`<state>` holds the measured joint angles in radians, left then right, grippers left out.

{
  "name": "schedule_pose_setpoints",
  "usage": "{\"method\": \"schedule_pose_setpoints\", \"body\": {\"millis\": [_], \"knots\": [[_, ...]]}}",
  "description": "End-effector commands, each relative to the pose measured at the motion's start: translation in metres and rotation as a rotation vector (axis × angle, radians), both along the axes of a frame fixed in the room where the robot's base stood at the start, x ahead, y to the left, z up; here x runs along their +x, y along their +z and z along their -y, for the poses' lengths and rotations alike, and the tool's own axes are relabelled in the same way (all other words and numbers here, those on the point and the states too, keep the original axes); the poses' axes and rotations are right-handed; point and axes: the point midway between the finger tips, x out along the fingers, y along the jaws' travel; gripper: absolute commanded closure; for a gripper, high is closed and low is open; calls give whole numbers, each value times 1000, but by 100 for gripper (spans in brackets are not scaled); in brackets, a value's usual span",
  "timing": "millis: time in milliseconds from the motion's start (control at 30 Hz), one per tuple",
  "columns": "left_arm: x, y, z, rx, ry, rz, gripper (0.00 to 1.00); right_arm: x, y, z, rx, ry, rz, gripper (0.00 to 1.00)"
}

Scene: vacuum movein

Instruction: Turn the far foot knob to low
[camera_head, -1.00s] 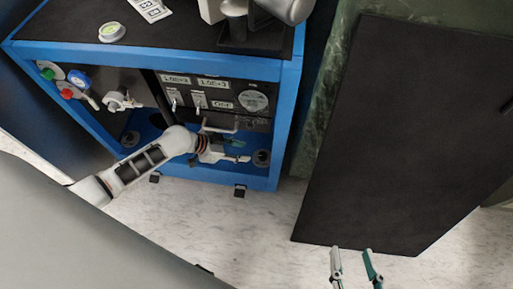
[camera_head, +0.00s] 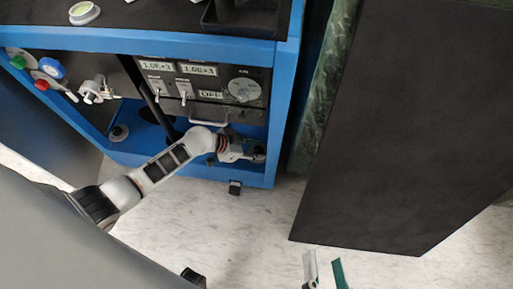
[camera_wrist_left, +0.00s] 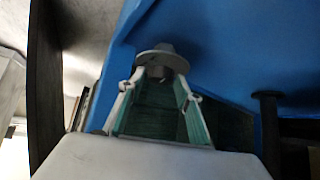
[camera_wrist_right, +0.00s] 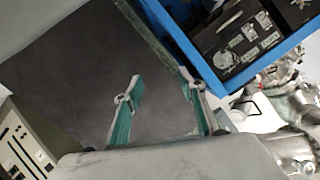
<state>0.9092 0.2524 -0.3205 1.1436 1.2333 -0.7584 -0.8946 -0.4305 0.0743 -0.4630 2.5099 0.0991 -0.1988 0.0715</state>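A grey foot knob with a round disc (camera_wrist_left: 160,62) is in the left wrist view, under the blue frame. In the head view it sits at the frame's lower right corner (camera_head: 259,156), partly hidden by my gripper. My left gripper (camera_head: 248,150) is at this knob. In the left wrist view its fingers (camera_wrist_left: 160,85) are apart, with the tips at either side of the knob's underside; contact cannot be told. Another foot knob (camera_head: 119,132) is at the frame's lower left. My right gripper (camera_head: 323,268) is open and empty, away from the frame.
The blue frame (camera_head: 160,45) holds a panel with switches and a dial (camera_head: 244,90). A handle (camera_head: 208,122) is just above my left gripper. Red and green knobs (camera_head: 40,84) are at left. A large dark board (camera_head: 400,130) stands at right.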

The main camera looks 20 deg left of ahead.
Motion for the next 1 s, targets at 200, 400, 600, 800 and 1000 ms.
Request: {"method": "schedule_pose_setpoints", "body": {"millis": [200, 400, 600, 800, 1000], "knots": [[0, 0, 0, 0, 0, 0, 94, 0, 0, 0, -1, 0, 1, 60], [0, 0, 0, 0, 6, 1, 94, 1, 1, 1, -5, 1, 5, 60], [1, 3, 1, 1, 64, 1, 94, 6, 7, 6, -49, 12, 28, 60], [3, 8, 2, 1, 192, 7, 94, 11, 11, 26, -213, 71, 69, 60], [6, 11, 2, -1, 349, 11, 94, 18, 16, 48, -378, 112, 102, 60]]}}
